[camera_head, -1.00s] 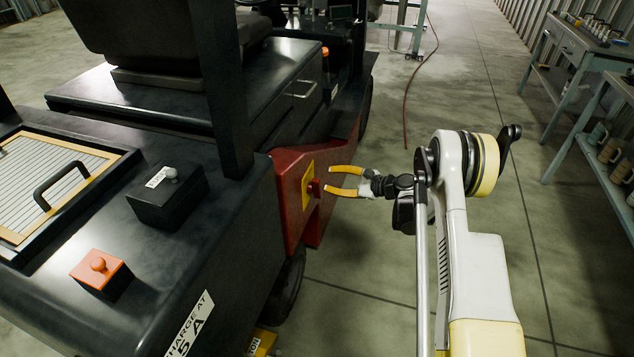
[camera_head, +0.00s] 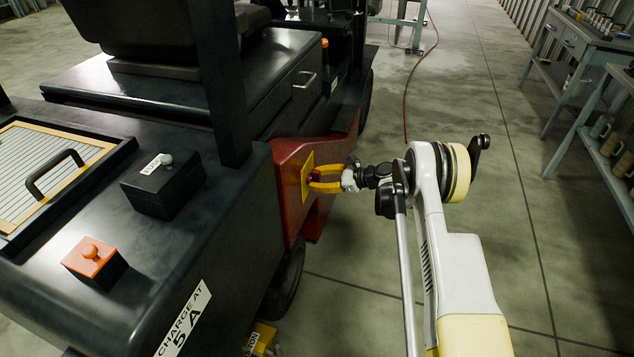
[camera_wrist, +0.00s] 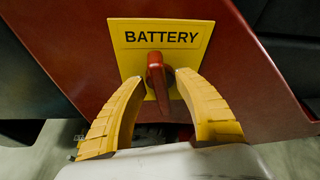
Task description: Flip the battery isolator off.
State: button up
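The battery isolator is a red handle (camera_wrist: 157,78) on a yellow plate (camera_wrist: 190,38) marked BATTERY. The plate sits on the red side panel of the truck and also shows in the head view (camera_head: 306,170). The handle points roughly up and down in the wrist view. My gripper (camera_wrist: 160,77) has its two yellow curved fingers at the plate, one on each side of the handle. Narrow gaps show between the fingertips and the handle, so the fingers do not look shut on it. In the head view my gripper (camera_head: 313,180) mostly hides the handle.
The dark truck body carries a black box with a small knob (camera_head: 163,185) and an orange box with a round knob (camera_head: 94,258). A black post (camera_head: 222,80) rises near the red panel. Workbenches (camera_head: 570,60) stand at the right. Floor right of the truck is clear.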

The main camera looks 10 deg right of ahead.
grip_shut()
jog(key=shift+a, duration=0.1)
dwell(0.9)
jog(key=n+t, duration=0.1)
jog(key=n, duration=0.1)
jog(key=n+t+h, duration=0.1)
jog(key=n, duration=0.1)
jog(key=shift+s+a+f+t, duration=0.1)
jog(key=shift+s+f+t, duration=0.1)
jog(key=shift+t, duration=0.2)
jog(key=n+t, duration=0.1)
jog(key=n, duration=0.1)
jog(key=n+t, duration=0.1)
jog(key=n, duration=0.1)
jog(key=shift+s+f+n+t, duration=0.1)
jog(key=shift+f+n+t, duration=0.05)
jog(key=shift+n+t, duration=0.2)
jog(key=shift+n, duration=0.25)
grip_release()
jog(key=shift+a, duration=0.1)
